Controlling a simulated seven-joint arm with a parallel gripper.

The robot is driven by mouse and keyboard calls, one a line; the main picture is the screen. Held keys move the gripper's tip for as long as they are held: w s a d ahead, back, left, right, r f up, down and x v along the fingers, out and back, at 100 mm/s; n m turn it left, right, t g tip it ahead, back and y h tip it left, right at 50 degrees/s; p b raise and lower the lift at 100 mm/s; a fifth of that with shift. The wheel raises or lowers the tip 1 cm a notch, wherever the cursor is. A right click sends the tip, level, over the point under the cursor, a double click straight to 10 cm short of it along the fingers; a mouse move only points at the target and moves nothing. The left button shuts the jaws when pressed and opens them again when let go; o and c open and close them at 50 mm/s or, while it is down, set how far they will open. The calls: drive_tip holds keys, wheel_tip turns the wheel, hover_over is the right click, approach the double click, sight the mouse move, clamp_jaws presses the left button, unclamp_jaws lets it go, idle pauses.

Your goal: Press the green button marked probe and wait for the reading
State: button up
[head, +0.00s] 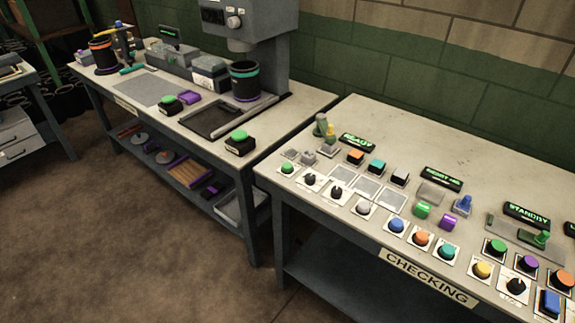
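Several green buttons show in the head view, and I cannot read which one is marked probe. On the checking bench (424,150), one small green button (288,168) sits at the left end of the front rows. A larger green button (497,245) sits at the right, near the lit display reading STANDBY (527,214). Two green buttons on black boxes stand on the left bench, one in the middle (169,103) and one nearer its right end (239,136). Two more lit displays (356,142) (442,179) stand on the checking bench. My gripper is not in view.
Knobs and buttons of other colours crowd the checking bench's front, including a blue one (397,225) and an orange one (421,237). A grey press (247,45) stands on the left bench over a dark cup (244,83). The checking bench's back is clear.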

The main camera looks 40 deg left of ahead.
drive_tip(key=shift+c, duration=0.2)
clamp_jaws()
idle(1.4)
